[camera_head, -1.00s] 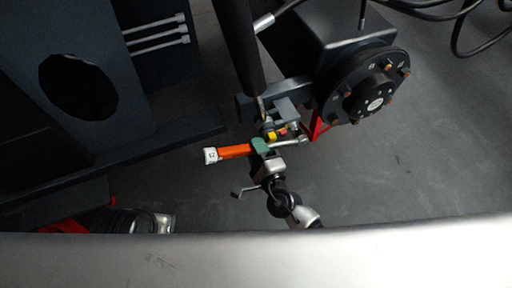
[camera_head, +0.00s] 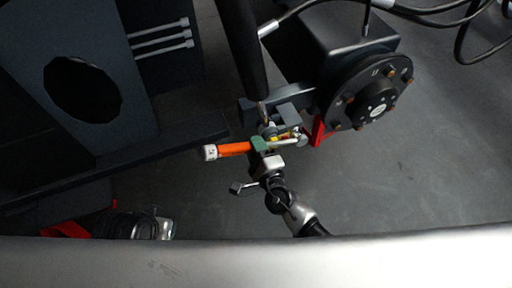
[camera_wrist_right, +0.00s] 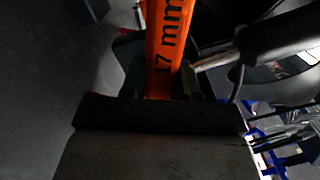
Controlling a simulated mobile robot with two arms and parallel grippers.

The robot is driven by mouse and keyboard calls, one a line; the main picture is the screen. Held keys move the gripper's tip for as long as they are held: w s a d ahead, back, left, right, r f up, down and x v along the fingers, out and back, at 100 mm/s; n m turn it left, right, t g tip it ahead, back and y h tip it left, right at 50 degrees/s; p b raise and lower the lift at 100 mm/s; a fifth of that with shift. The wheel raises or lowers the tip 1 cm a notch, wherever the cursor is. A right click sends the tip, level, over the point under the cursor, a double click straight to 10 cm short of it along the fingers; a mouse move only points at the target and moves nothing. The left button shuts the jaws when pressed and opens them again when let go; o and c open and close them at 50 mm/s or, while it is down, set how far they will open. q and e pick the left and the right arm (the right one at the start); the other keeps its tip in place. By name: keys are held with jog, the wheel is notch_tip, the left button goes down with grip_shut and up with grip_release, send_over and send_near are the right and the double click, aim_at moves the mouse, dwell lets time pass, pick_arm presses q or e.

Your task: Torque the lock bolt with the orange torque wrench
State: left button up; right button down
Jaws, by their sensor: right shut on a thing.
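The orange torque wrench (camera_head: 233,149) lies roughly level in the head view, its white end at the left and its silver head at the right. My right gripper (camera_head: 261,146) is shut on it near the middle. In the right wrist view the orange handle (camera_wrist_right: 166,45), marked "17 mm", rises from between the fingers. The wrench head (camera_head: 302,140) is beside the grey bracket (camera_head: 288,114) and a red piece (camera_head: 319,130). I cannot make out the lock bolt, or whether the wrench head touches it. My left gripper is not in view.
A dark cylinder (camera_head: 242,45) comes down to the bracket from above. A black hub with studs (camera_head: 370,92) stands to the right. A dark chassis plate with a round hole (camera_head: 82,88) fills the left. Open floor (camera_head: 420,180) lies at the lower right.

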jog(key=shift+r, duration=0.1)
jog(key=shift+w+d+r+m+p, duration=0.15)
jog(key=shift+r+m+p, duration=0.15)
jog(key=shift+r, duration=0.15)
jog(key=shift+d+r+m+p, duration=0.2)
jog(key=shift+r+m, duration=0.1)
jog(key=shift+r, duration=0.1)
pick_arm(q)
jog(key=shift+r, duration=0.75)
pick_arm(e)
jog(key=shift+w+d+r+m, duration=0.1)
jog(key=shift+d+r+m, duration=0.15)
jog(key=shift+r+m, duration=0.3)
jog(key=shift+d+r+p, duration=0.1)
jog(key=shift+r+p, duration=0.05)
jog(key=shift+p, duration=0.2)
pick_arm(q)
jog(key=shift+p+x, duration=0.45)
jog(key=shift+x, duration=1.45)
pick_arm(e)
jog(key=shift+w+d+r+m, duration=0.15)
jog(key=shift+d+r+m, duration=0.2)
jog(key=shift+r+m, duration=0.2)
jog(key=shift+w+d+r+m, duration=0.15)
jog(key=shift+d+r+m, duration=0.25)
jog(key=shift+m, duration=0.2)
jog(key=shift+r, duration=0.1)
